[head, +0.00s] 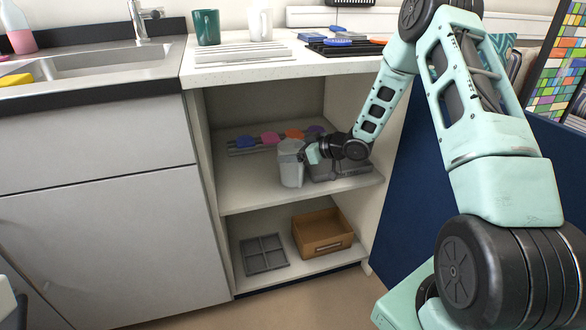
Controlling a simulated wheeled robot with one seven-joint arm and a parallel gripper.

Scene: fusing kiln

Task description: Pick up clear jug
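The clear jug (290,165) looks greyish and see-through and stands upright on the upper shelf of the open cabinet, near its front edge. My gripper (311,153) reaches in from the right, at the jug's right side near its upper part. The fingertips are at or very close to the jug. They are too small and partly hidden to show whether they are open or closed, or touching it.
Behind the jug lie several coloured pieces (270,138) on a grey rack. A dark grey item (345,185) lies right of the jug, under my wrist. The lower shelf holds a brown bin (322,233) and a grey divided tray (264,254). The countertop (225,69) overhangs the shelf.

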